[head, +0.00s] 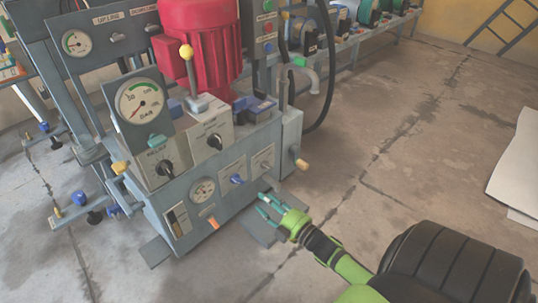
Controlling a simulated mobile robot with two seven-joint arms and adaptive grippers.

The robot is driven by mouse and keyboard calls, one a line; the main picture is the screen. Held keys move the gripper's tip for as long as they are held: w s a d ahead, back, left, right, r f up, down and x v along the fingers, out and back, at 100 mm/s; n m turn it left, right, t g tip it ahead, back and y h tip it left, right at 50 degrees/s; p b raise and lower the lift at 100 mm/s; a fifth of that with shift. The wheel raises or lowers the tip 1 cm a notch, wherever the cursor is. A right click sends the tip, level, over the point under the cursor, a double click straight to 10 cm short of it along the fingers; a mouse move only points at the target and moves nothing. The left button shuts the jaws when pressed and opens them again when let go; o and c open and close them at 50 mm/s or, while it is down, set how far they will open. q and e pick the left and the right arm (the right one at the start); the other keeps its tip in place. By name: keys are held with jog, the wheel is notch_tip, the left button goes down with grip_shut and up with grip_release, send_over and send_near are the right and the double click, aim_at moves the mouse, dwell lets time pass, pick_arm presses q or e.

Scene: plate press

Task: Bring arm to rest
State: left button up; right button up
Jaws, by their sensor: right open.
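My right gripper (266,203) is open and empty. Its teal fingers point up and left, close in front of the lower right part of the grey press unit (272,142). I cannot tell whether the fingertips touch the panel. My right arm comes in from the lower right. A blue-handled valve (237,179) and a small toggle (265,165) sit on the front panel just above and left of the fingers. My left gripper is not in view.
The unit carries a large gauge (141,101), a small gauge (203,190), black knobs, a yellow-topped lever (187,52) and a red motor (203,40). A tan-tipped handle (301,164) sticks out right. A white panel (518,165) is at the right edge. Concrete floor (400,150) between is clear.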

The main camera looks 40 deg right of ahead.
jog(key=shift+s, duration=0.25)
jog(key=shift+r, duration=0.1)
dwell(0.3)
